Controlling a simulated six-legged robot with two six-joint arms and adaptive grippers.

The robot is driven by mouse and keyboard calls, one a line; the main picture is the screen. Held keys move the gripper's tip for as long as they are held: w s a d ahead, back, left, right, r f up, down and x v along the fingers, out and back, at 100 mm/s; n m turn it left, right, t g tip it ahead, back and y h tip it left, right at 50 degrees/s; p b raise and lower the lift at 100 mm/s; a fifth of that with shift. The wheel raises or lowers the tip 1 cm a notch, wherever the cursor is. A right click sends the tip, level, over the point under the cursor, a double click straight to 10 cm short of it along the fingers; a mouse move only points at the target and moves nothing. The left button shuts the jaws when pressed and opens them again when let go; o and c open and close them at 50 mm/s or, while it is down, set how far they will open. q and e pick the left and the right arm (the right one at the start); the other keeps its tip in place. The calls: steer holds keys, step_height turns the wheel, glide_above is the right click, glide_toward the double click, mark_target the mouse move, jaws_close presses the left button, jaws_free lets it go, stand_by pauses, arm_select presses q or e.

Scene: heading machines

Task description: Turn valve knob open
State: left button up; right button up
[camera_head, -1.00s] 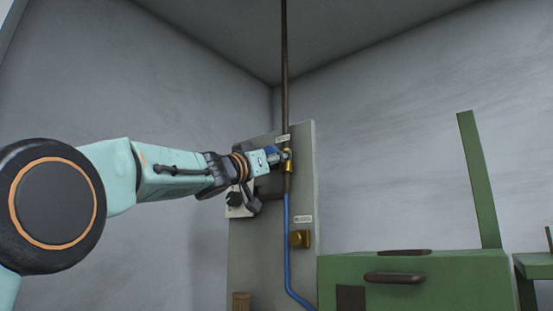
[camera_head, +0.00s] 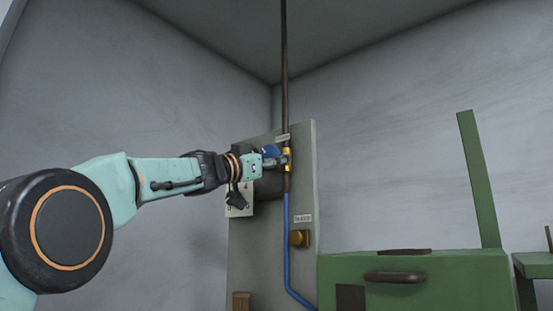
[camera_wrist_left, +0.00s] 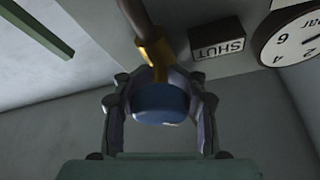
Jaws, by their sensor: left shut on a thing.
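The valve is a brass body (camera_head: 287,160) on a vertical pipe against a grey panel. Its blue knob (camera_head: 271,152) shows partly behind my gripper. My left gripper (camera_head: 280,160) reaches in from the left and is shut on the knob. In the left wrist view the blue knob (camera_wrist_left: 161,103) sits between the two fingers of my left gripper (camera_wrist_left: 160,100), with the brass body (camera_wrist_left: 154,55) beyond it. A "SHUT" label (camera_wrist_left: 217,48) is on the panel beside the valve. My right gripper is not in view.
A round gauge (camera_wrist_left: 292,38) is near the valve. A green machine (camera_head: 430,285) with a dark handle stands at the lower right.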

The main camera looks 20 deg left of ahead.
arm_select(q)
steer(key=shift+r, duration=0.15)
steer(key=o, duration=1.3)
steer(key=shift+s, duration=0.15)
steer(key=shift+a, duration=0.1)
steer(key=shift+v, duration=3.75)
